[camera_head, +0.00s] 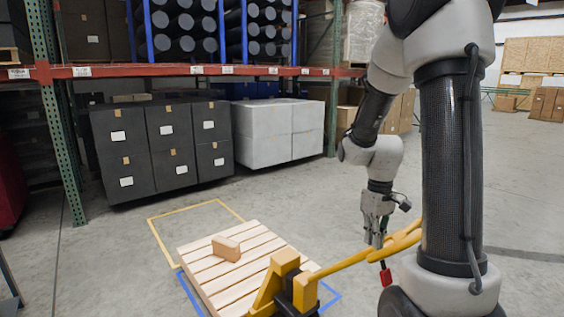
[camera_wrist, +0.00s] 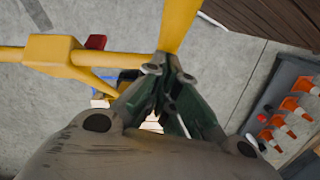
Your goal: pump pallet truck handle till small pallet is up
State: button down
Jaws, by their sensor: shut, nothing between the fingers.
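The yellow pallet truck (camera_head: 304,290) stands at the near end of the small wooden pallet (camera_head: 206,272). A brown block (camera_head: 226,248) lies on the pallet. I cannot tell whether the pallet is clear of the floor. The truck's yellow handle (camera_head: 350,262) slopes up to the right, and its end passes partly behind my arm. My gripper (camera_head: 376,244) points down, shut and empty, at the handle's upper end. In the wrist view the fingertips (camera_wrist: 167,66) meet in front of the yellow handle (camera_wrist: 180,25); I cannot tell whether they touch it.
A red piece (camera_head: 386,276) hangs below the handle. Blue and yellow tape lines mark the floor around the pallet. Shelving with dark boxes (camera_head: 160,145) and white boxes (camera_head: 278,132) stands behind. Orange cones (camera_wrist: 298,105) lie at the right in the wrist view. Floor beyond the pallet is clear.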

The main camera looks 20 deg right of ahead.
jog(key=shift+s+d+f, duration=0.1)
jog(key=shift+s+f, duration=0.25)
jog(key=shift+s, duration=0.05)
notch_tip(320, 180, up, 12)
jog(key=s+d, duration=0.1)
jog(key=shift+d+f, duration=0.25)
jog(key=shift+d, duration=0.15)
jog(key=shift+s, duration=0.1)
dwell(0.5)
